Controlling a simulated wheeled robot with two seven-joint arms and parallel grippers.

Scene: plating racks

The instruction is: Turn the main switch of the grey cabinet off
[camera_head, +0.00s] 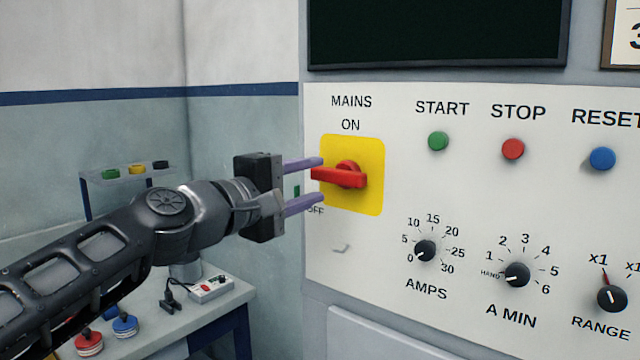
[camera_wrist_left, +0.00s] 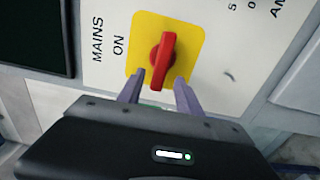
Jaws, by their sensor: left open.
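The main switch has a red handle (camera_head: 338,177) on a yellow plate (camera_head: 368,195), on the white front panel (camera_head: 385,315) of the cabinet. The handle lies roughly level, its long end to the left. ON is printed above the plate; OFF, at its lower left, is partly hidden by my lower finger. My left gripper (camera_head: 320,181) is open, with one finger above and one below the handle's left end. In the left wrist view the handle (camera_wrist_left: 163,58) shows with its near end between the fingertips (camera_wrist_left: 160,80); I cannot tell whether they touch. My right gripper is out of view.
Green START (camera_head: 438,141), red STOP (camera_head: 513,149) and blue RESET (camera_head: 602,159) buttons sit right of the switch. Below them are the AMPS (camera_head: 425,251), A MIN (camera_head: 517,275) and RANGE (camera_head: 612,298) knobs. A bench (camera_head: 190,320) with small items stands at the left.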

